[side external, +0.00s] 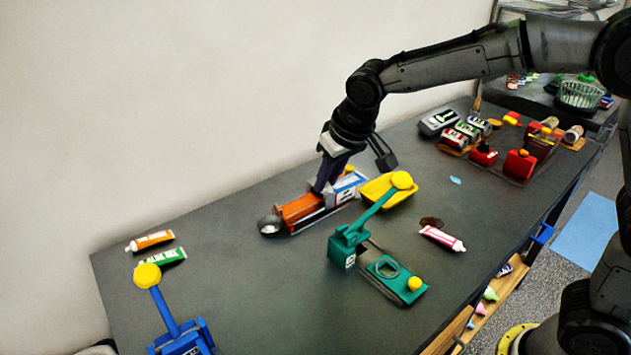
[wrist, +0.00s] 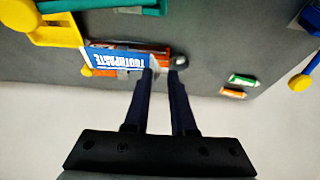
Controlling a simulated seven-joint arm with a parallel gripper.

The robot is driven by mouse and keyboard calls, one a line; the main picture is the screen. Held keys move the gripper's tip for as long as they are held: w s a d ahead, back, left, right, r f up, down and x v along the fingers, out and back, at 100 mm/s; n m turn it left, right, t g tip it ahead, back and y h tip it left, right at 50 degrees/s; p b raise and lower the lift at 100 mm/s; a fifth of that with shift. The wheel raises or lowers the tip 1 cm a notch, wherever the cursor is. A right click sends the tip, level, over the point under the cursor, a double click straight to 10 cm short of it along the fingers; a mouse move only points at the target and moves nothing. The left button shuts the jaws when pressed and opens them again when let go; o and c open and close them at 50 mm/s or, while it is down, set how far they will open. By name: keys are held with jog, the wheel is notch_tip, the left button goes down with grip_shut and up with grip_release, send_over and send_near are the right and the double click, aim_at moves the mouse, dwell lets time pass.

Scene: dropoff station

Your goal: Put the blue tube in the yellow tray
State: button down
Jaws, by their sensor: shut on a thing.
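The blue tube (side external: 350,186), blue and white, lies at the orange holder (side external: 299,210) near the table's middle. In the wrist view the tube (wrist: 112,58) shows the word TOOTHPASTE. My gripper (side external: 322,191) points down at the tube's left end; in the wrist view my gripper (wrist: 164,68) is shut on the tube's end, with the contact partly hidden by the fingers. I cannot tell whether the tube is lifted. The yellow tray (side external: 376,191) is just right of the tube; part of it shows in the wrist view (wrist: 62,33).
A green lever press (side external: 345,247) stands in front, its yellow-knobbed arm reaching over the tray. A pink tube (side external: 442,239) lies to the right. Orange (side external: 152,240) and green (side external: 163,257) tubes and a blue lever device (side external: 182,338) are at left. Several items crowd the far right.

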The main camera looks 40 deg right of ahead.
aim_at(354, 185)
jog(key=shift+m, duration=0.6)
jog(key=d+f, duration=0.6)
jog(key=shift+s, duration=0.15)
jog(key=w+d+r+n, duration=0.1)
jog(key=w+d, duration=0.1)
jog(key=d, duration=0.5)
jog(key=w+d+r+n, duration=0.1)
jog(key=w+d, duration=0.2)
jog(key=d, duration=0.4)
jog(key=s+d+m+g+h, duration=0.1)
jog(key=s+d+m+h, duration=0.1)
jog(key=s+d+m, duration=0.4)
jog(key=s+d+m+h, duration=0.1)
jog(key=s+d+m, duration=0.25)
jog(key=s, duration=0.55)
jog(key=w+d+f, duration=0.1)
jog(key=w+f, duration=0.1)
jog(key=w, duration=0.2)
jog(key=w+d+f, duration=0.2)
jog(key=w+f, duration=0.1)
jog(key=w+d+f, duration=0.2)
jog(key=w, duration=0.2)
jog(key=shift+w+f, duration=0.3)
jog(key=shift+w+d+f, duration=0.3)
jog(key=shift+w+f, duration=0.15)
jog(key=shift+f, duration=0.15)
jog(key=shift+w+f, duration=0.1)
jog(key=shift+f, duration=1.5)
